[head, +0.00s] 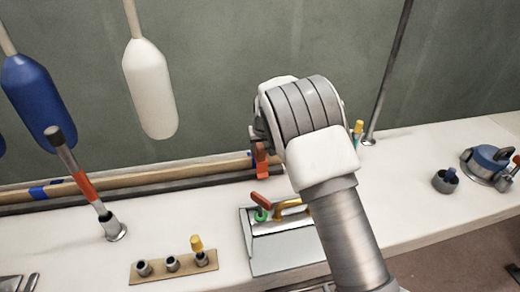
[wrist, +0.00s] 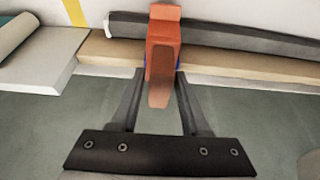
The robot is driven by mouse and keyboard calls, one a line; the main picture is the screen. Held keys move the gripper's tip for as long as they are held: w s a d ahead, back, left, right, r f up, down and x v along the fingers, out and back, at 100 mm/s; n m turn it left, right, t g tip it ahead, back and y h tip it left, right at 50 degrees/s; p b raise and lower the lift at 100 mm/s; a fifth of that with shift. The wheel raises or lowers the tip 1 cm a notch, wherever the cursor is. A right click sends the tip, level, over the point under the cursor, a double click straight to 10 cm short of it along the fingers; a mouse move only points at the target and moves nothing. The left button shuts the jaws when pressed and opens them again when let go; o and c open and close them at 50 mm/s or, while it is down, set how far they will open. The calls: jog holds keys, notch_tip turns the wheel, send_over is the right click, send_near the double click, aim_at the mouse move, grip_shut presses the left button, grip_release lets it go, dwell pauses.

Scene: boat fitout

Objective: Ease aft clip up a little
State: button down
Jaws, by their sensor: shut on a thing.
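The orange clip (head: 261,160) sits at the long wooden pole and dark rail along the back wall, just left of my wrist in the head view. In the wrist view the clip (wrist: 163,40) stands between the fingers of my gripper (wrist: 160,76), which is shut on it. The dark rail (wrist: 225,32) and the wooden pole (wrist: 115,50) run behind the clip there. In the head view my wrist hides most of the gripper. I cannot tell whether the clip touches the rail.
Below my arm stands a grey box (head: 285,250) with red and yellow handles. An upright rod with an orange band (head: 84,185) stands at left, near a wooden block with sockets (head: 172,267). A thin pole (head: 388,75) and a blue-topped winch (head: 488,160) are at right.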

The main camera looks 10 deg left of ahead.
jog(key=shift+w+r, duration=0.1)
jog(key=shift+r, duration=0.6)
jog(key=c, duration=0.7)
grip_release()
jog(key=o, duration=0.4)
jog(key=shift+f, duration=0.15)
